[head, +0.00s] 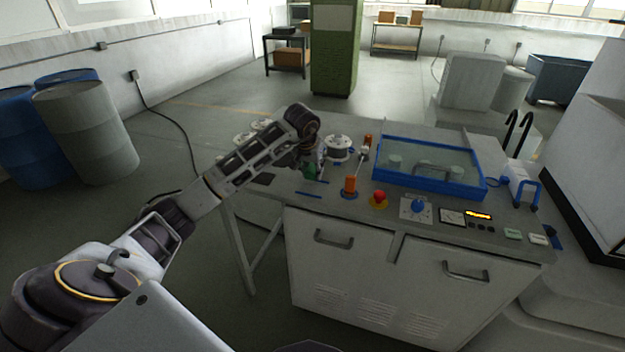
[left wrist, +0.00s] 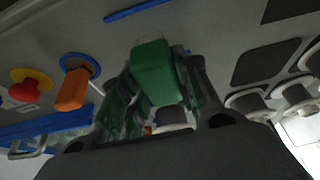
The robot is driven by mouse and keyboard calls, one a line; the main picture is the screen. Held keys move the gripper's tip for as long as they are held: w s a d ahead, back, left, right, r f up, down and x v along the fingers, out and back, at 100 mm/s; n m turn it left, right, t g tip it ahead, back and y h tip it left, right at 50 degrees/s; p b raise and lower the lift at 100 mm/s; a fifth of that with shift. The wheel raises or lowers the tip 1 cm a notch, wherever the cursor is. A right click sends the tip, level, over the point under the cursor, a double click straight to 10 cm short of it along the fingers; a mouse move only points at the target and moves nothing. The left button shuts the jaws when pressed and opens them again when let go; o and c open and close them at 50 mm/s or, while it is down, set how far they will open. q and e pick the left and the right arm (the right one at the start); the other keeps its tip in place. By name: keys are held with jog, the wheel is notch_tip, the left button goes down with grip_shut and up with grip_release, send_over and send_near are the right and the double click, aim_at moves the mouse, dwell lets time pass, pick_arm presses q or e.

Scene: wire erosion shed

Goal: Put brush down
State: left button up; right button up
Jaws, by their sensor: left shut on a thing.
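The green brush (left wrist: 153,72) with pale bristles is between the fingers of my left gripper (left wrist: 160,100) in the left wrist view. In the head view my left gripper (head: 312,162) is over the left part of the machine's worktop (head: 430,213), and a bit of the green brush (head: 310,173) shows below it. The gripper is shut on the brush. Whether the brush touches the worktop cannot be told. My right gripper is not in view.
An orange handle (head: 350,186) and a red button (head: 379,198) stand right of the gripper. White spools (head: 338,146) are close behind it. A blue-framed tank (head: 430,185) is further right. A blue strip (head: 309,195) and a dark pad (head: 265,178) lie on the worktop nearby.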

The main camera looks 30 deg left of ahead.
aim_at(313, 179)
pick_arm(q)
jog(key=shift+f, duration=0.35)
notch_tip(313, 179, down, 2)
jog(key=shift+f, duration=0.85)
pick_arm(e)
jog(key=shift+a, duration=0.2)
